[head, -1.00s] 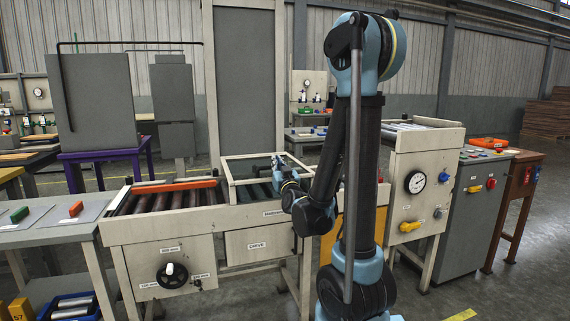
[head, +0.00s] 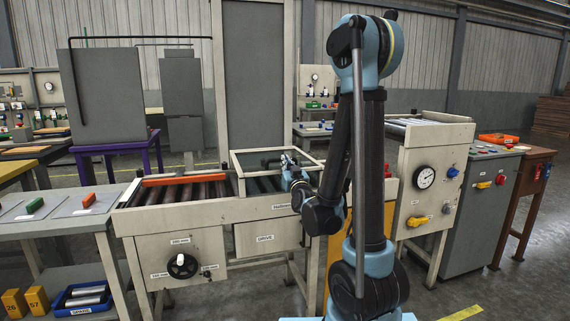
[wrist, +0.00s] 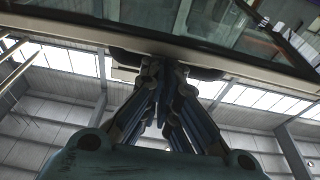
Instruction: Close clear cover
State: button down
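The clear cover (head: 234,166) is a pale frame with a see-through pane over the rollers of the middle machine. It looks low and nearly flat; its exact tilt is hard to tell. My gripper (head: 289,160) is at the cover, right of its middle. In the wrist view, the pale edge of the cover (wrist: 62,36) crosses the top, with a dark handle (wrist: 205,72) along it. The fingers of my gripper (wrist: 165,68) come together at the middle of this handle. They look shut, touching or very close to it; no grip around it is clear.
The roller bed (head: 185,192) with an orange bar (head: 184,180) lies left of the cover. A tall grey panel (head: 253,75) stands behind. A gauge cabinet (head: 436,180) and a grey control cabinet (head: 478,215) stand to the right, a side table (head: 55,238) to the left.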

jog(key=shift+w+r, duration=0.1)
jog(key=shift+w, duration=0.1)
jog(key=shift+r, duration=4.75)
jog(key=s+d+f+g+h, duration=0.1)
jog(key=s+d+f+g, duration=0.4)
jog(key=f, duration=0.3)
jog(key=s+d+f+g+h, duration=0.1)
jog(key=s+d+f+g, duration=0.25)
jog(key=s+f, duration=0.35)
jog(key=s+d+f+m+g+h, duration=0.1)
jog(key=s+d+f+g, duration=0.2)
jog(key=s, duration=0.4)
jog(key=s+d+f+m+g+h, duration=0.1)
jog(key=s+d+f+g, duration=0.2)
jog(key=s+f, duration=0.2)
jog(key=s+d+f+g+h, duration=0.1)
jog(key=s+d+f+g, duration=0.1)
jog(key=s, duration=0.7)
notch_tip(320, 180, down, 3)
jog(key=shift+s+d+r+m+g, duration=0.2)
jog(key=shift+s+d+m+g, duration=0.15)
jog(key=shift+g, duration=0.3)
